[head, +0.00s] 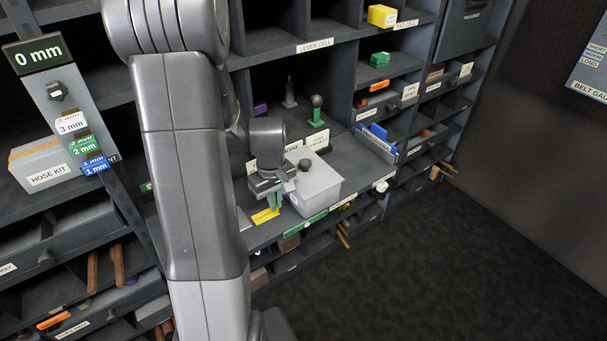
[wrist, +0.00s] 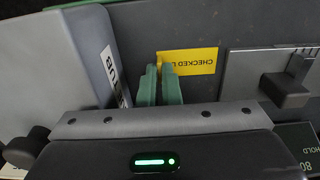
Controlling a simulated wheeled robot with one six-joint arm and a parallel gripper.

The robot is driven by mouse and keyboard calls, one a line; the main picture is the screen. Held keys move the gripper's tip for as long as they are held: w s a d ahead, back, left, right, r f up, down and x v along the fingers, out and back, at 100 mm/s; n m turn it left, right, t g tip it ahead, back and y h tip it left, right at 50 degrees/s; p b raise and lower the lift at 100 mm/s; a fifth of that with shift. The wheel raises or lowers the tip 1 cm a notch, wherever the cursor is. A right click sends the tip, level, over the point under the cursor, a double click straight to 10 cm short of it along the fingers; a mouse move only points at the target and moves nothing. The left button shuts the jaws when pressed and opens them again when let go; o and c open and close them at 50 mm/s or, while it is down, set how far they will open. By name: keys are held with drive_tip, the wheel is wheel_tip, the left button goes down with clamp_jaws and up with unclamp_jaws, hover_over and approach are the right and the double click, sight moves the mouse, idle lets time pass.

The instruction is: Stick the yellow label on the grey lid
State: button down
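The yellow label (head: 265,216) is near the front of the middle shelf. In the wrist view the yellow label (wrist: 190,61) shows dark print, upside down. My gripper (head: 273,205) points down at it. In the wrist view the green fingers of my gripper (wrist: 159,68) are almost together at the label's left end, with a thin gap between them, and look shut on it. The pale grey lid (head: 318,177), with a dark knob, tops a box right beside my gripper. In the wrist view the lid (wrist: 40,70) fills the left side.
A flat grey plate with a dark block (wrist: 288,88) lies on the label's other side. A green post with a ball (head: 317,112) stands behind the box. Blue pieces (head: 378,132) lie to the right. Shelf dividers and upper shelves surround my arm. The floor at right is clear.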

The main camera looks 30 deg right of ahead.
drive_tip(key=shift+d+r+p, duration=0.25)
drive_tip(key=shift+r+p, duration=0.45)
drive_tip(key=shift+r, duration=0.2)
drive_tip(key=shift+d+r+p, duration=0.25)
drive_tip(key=shift+r+p, duration=0.4)
drive_tip(key=shift+r, duration=0.2)
idle(0.6)
wheel_tip(320, 180, up, 5)
drive_tip(key=p, duration=0.3)
drive_tip(key=shift+p, duration=0.35)
